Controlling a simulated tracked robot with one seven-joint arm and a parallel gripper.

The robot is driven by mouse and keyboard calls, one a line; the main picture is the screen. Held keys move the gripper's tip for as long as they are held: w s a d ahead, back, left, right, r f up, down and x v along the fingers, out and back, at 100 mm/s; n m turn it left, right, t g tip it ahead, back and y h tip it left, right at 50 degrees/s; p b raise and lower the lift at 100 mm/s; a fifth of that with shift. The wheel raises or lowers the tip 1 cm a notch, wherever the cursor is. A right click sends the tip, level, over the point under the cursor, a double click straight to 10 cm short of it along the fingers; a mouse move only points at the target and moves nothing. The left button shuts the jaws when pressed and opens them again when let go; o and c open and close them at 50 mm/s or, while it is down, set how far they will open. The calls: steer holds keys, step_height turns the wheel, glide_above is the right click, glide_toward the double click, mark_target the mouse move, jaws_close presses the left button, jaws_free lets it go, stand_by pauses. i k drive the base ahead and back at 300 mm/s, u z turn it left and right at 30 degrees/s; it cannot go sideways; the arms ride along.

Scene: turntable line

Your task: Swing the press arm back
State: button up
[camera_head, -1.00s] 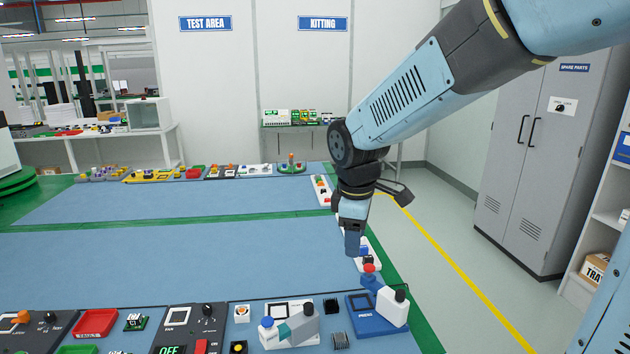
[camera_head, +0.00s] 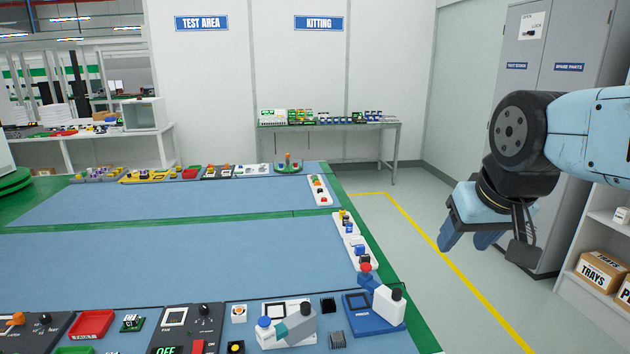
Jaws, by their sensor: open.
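The press stands at the front right of the table, with a blue base plate (camera_head: 358,310) and a white post (camera_head: 390,308) with a black cap. Its blue press arm (camera_head: 374,283) slants up and left from the post and ends in a red knob (camera_head: 366,267), at the back edge of the base. My gripper (camera_head: 467,241) is open and empty, up and to the right of the press, beyond the table's right edge. It is apart from the press arm.
A similar white and grey device with a blue knob (camera_head: 264,322) stands left of the press. White trays (camera_head: 355,245) of small parts line the table's right edge. The blue mat's middle (camera_head: 180,260) is clear.

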mark_target(388, 303)
steer(key=u, duration=1.4)
steer(key=k, duration=1.25)
steer(key=z, duration=1.1)
steer(key=i, duration=1)
